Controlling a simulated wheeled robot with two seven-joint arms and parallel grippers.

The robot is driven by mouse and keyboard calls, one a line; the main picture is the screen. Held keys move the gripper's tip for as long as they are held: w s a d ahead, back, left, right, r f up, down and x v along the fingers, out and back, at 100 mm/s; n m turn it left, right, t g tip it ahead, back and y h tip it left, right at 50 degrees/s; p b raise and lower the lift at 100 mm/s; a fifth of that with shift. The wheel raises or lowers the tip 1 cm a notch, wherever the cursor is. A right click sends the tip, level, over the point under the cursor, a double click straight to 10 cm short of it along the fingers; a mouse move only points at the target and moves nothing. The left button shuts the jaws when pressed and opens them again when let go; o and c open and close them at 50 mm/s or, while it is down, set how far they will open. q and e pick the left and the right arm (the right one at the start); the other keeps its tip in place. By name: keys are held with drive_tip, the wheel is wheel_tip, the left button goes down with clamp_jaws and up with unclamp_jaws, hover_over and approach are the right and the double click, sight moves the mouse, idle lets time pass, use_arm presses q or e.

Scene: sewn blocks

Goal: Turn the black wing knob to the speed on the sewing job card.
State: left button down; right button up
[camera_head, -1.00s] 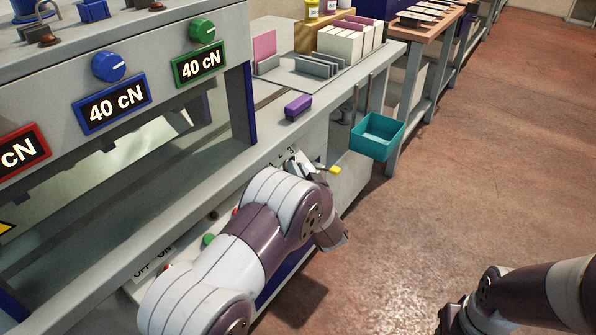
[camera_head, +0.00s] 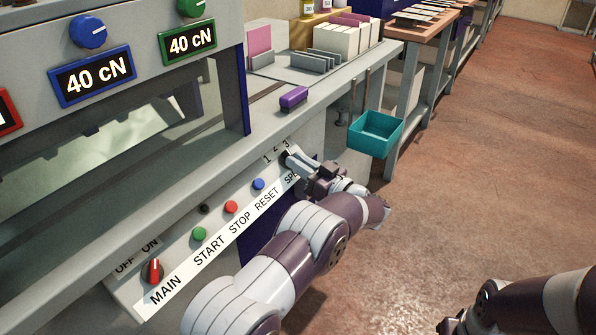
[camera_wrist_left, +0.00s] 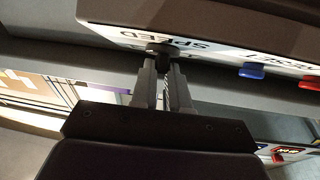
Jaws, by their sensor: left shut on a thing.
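The black wing knob (camera_wrist_left: 158,48) shows in the left wrist view at the fingertips, by the SPEED label (camera_wrist_left: 150,36) of the panel. My left gripper (camera_head: 290,158) reaches the right end of the sloped control panel and is shut on the knob; it also shows in the left wrist view (camera_wrist_left: 163,66). In the head view the fingers hide most of the knob. The marks 1, 2 and 3 (camera_head: 276,152) stand just above the fingers. I cannot tell which mark the knob points to. No readable job card is in view.
The panel carries a red MAIN switch (camera_head: 153,270), a green START button (camera_head: 199,234), a red STOP button (camera_head: 231,207) and a blue RESET button (camera_head: 258,184). A purple block (camera_head: 293,97) lies on the ledge above. A teal bin (camera_head: 374,135) hangs to the right.

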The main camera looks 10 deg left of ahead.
use_arm(q)
drive_tip(key=shift+w+f+n+g+b, duration=0.1)
drive_tip(key=shift+n+g+b, duration=0.25)
drive_tip(key=shift+n+g, duration=0.35)
drive_tip(key=shift+y, duration=0.3)
drive_tip(key=c, duration=1.1)
unclamp_jaws()
drive_tip(key=shift+d, duration=0.15)
drive_tip(key=p+v, duration=0.1)
drive_tip(key=v, duration=1.1)
drive_tip(key=shift+d+p, duration=0.25)
drive_tip(key=shift+p, duration=0.1)
